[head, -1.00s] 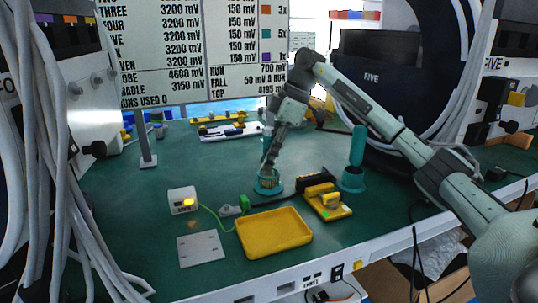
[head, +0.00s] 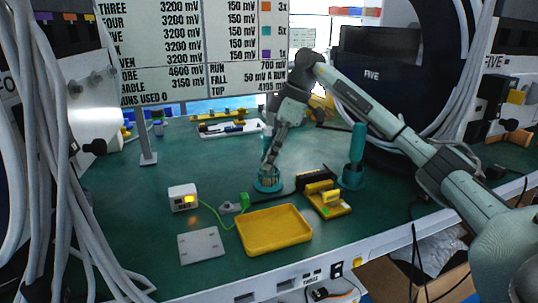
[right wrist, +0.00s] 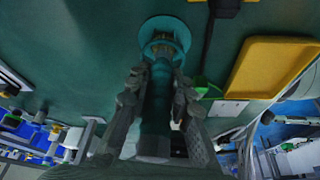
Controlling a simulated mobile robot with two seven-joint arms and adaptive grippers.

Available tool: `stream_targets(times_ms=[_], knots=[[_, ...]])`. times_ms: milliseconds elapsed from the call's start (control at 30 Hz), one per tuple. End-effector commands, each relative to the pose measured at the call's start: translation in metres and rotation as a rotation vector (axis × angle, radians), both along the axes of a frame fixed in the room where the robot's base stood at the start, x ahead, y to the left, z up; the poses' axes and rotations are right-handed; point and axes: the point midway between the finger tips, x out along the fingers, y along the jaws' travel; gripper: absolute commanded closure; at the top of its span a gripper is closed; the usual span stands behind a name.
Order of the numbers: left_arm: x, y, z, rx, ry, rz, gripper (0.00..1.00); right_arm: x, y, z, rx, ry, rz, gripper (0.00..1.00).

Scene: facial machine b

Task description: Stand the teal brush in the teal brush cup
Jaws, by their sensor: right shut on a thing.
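The teal brush (right wrist: 155,112) is between the fingers of my right gripper (head: 269,163), which is shut on it. In the right wrist view the brush runs from the gripper (right wrist: 158,78) toward a round teal cup (right wrist: 164,24). Its far end overlaps the cup's opening, where tan bristle-like parts show. In the head view the cup (head: 269,186) stands on the green bench directly below the gripper, and the fingers hide most of the brush. How deep the brush sits in the cup cannot be told. My left gripper is not in view.
A yellow tray (head: 274,231), black and yellow blocks (head: 326,198), a small white box (head: 183,197) and a grey plate (head: 201,246) lie in front.

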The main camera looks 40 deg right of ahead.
Motion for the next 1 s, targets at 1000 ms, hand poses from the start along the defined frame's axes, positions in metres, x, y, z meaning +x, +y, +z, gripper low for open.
stream_targets(times_ms=[1000], knots=[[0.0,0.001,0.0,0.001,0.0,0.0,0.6,-0.015,-0.028,0.082,0.0,-0.003,-0.002,0.55]])
